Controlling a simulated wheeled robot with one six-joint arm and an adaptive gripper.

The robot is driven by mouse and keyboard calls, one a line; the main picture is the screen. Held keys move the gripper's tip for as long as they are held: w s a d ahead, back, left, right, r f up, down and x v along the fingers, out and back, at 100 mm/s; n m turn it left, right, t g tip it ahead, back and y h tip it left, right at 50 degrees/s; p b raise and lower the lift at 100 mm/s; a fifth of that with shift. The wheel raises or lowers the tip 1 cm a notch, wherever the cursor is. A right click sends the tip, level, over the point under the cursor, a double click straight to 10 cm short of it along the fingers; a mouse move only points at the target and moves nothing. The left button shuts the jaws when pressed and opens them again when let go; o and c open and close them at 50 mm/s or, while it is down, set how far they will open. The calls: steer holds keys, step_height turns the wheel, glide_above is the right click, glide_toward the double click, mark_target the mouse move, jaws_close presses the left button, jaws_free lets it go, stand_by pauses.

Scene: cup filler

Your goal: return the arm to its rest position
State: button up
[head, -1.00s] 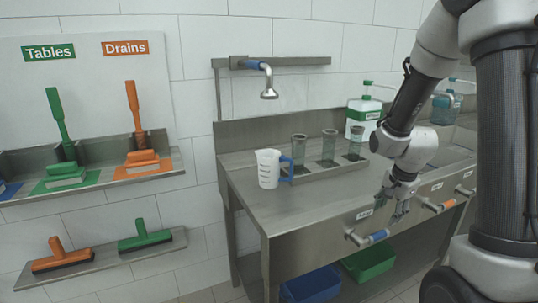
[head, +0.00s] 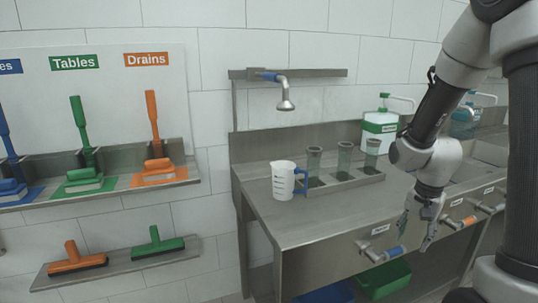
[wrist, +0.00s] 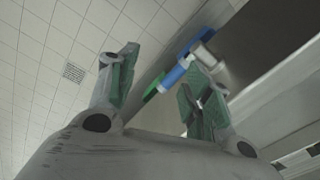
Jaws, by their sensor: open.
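My gripper (head: 420,235) is in front of the steel counter's (head: 300,222) front edge, at the right of the head view, with its fingers pointing down. In the wrist view my gripper (wrist: 155,85) shows two green-padded fingers spread wide with nothing held between them. A blue-sleeved tap lever (head: 392,252) sticks out from the counter front just left of the gripper. In the wrist view the blue lever (wrist: 174,76) appears beyond the fingers, near the right one. I cannot tell whether they touch.
A white measuring jug (head: 283,180) with a blue handle stands on the counter left of several clear cups (head: 345,158) in a tray. An orange lever (head: 468,221) lies right of the gripper. A green bin (head: 385,280) is below.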

steer(key=s+a+r+n+t, duration=0.2)
steer(key=s+r+n, duration=0.2)
steer(key=s+r, duration=0.4)
steer(key=s+a+r+n+t, duration=0.1)
steer(key=s+a+r+n, duration=0.1)
steer(key=s+r+n, duration=0.3)
steer(key=s+r, duration=0.3)
steer(key=r, duration=0.4)
steer(key=shift+s+r+n+t, duration=0.15)
steer(key=shift+r+n+t, duration=0.15)
steer(key=shift+t, duration=0.1)
